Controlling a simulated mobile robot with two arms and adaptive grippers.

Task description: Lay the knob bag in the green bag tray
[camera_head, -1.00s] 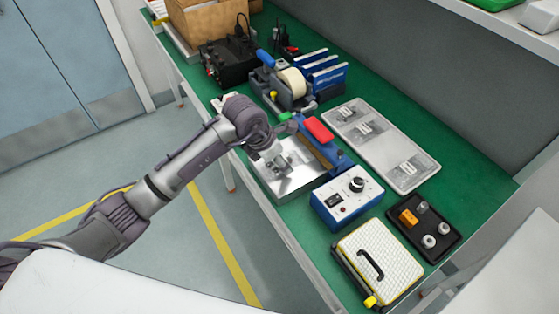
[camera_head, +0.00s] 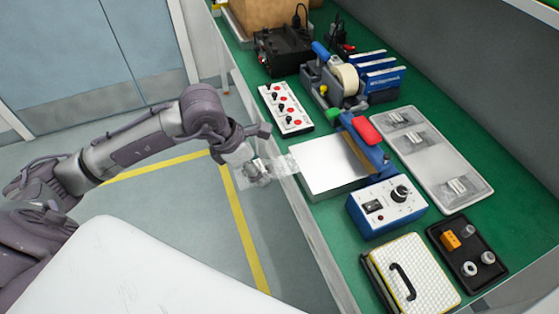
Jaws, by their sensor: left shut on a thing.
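My left gripper (camera_head: 262,174) is shut on a clear bag (camera_head: 243,179), taken as the knob bag. It holds the bag beside the bench's front edge, left of the silver plate (camera_head: 331,163). The bag is see-through and partly hidden by the fingers, so its contents are hard to make out. No tray that is clearly green shows. A long pale grey tray (camera_head: 432,161) lies at the back of the bench, with several small clear bags bearing white labels in it. My right gripper is not in view.
A blue sealer arm with a red grip (camera_head: 367,130) stands behind the plate. A blue control box (camera_head: 387,207), a yellow-edged case (camera_head: 425,275) and a black parts tray (camera_head: 463,232) stand nearer.

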